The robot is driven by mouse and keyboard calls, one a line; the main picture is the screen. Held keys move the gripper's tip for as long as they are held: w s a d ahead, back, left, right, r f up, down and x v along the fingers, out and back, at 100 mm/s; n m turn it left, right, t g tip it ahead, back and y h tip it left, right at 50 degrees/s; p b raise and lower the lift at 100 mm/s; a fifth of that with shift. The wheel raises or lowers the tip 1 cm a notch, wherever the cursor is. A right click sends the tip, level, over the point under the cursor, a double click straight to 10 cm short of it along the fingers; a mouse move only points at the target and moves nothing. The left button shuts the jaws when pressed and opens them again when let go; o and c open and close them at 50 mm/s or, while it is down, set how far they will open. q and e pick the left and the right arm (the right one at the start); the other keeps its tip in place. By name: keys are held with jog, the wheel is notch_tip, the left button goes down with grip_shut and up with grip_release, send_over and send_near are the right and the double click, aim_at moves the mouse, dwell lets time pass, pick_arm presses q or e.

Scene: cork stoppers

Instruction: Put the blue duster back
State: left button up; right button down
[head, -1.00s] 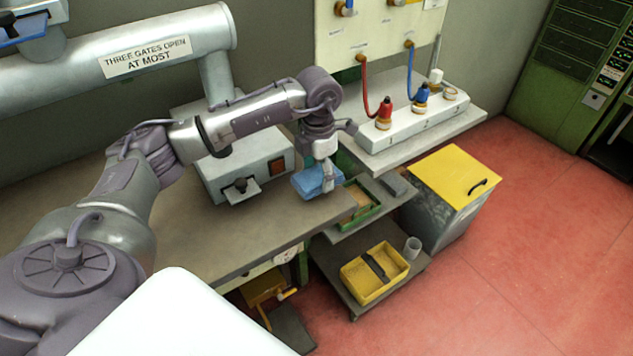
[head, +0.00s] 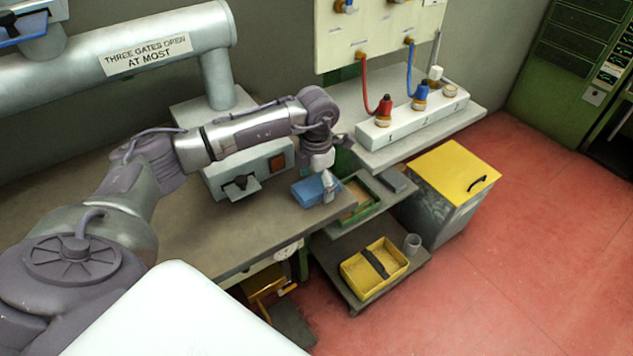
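The blue duster (head: 307,192) is a small blue block at the right end of the grey-brown bench (head: 235,225), in front of a grey box. It looks to be at or just above the bench top; I cannot tell whether it touches. My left gripper (head: 328,190) points down at the right end of the duster, and its pale fingers look closed on it. The far finger is hidden. My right gripper is not in view.
Right of the bench are a green-edged tray (head: 372,208), a lower shelf with a yellow tray (head: 350,285) and a clear cup (head: 412,243), and a yellow-lidded bin (head: 452,178). Open red floor lies further right.

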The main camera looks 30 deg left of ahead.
aim_at(317, 184)
pick_arm(q)
jog(key=shift+r, duration=0.55)
notch_tip(317, 184, up, 11)
jog(key=b, duration=0.1)
jog(key=shift+r+b, duration=0.15)
jog(key=shift+b, duration=0.15)
